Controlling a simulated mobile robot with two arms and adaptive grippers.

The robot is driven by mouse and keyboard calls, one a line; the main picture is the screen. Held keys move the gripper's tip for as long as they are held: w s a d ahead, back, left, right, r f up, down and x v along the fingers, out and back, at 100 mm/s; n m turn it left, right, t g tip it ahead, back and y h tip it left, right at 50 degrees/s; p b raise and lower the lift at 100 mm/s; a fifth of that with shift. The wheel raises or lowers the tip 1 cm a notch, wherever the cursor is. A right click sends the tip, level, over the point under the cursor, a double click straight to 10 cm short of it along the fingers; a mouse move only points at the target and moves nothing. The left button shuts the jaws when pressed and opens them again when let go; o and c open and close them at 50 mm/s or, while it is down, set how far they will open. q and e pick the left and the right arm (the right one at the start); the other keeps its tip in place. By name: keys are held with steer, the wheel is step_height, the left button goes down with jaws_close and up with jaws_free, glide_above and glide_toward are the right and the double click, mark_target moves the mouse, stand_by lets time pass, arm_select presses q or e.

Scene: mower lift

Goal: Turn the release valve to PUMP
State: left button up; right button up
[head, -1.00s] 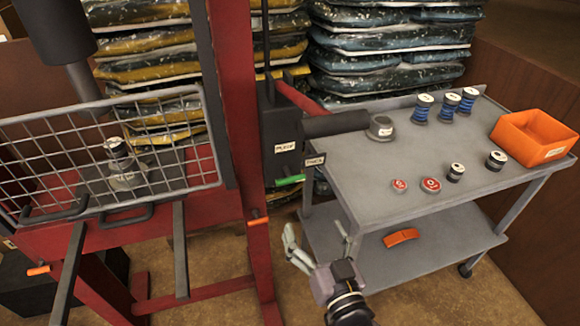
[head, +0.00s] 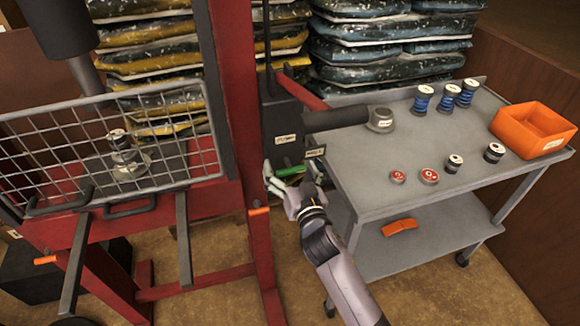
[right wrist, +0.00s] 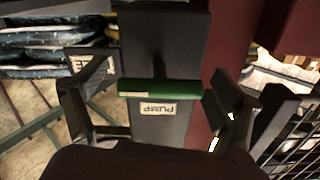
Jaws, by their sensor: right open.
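The release valve's green handle (head: 291,171) sits low on the black pump block (head: 281,122) beside the red press frame. In the right wrist view the green handle (right wrist: 160,87) lies crosswise in front of the block, close to a PUMP label (right wrist: 155,109). A second label (right wrist: 80,63), partly hidden by a finger, stands to the left. My right gripper (head: 291,168) is open, with one finger near each end of the handle. I cannot tell whether either finger touches it. My left gripper is not in view.
A grey cart (head: 385,207) with spools, red discs and an orange bin (head: 533,130) stands right of the gripper. A thick dark bar (head: 335,119) juts out above it. The red press frame (head: 230,100) and wire guard (head: 110,140) are to the left.

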steer(key=shift+w, duration=0.15)
steer(key=c, duration=1)
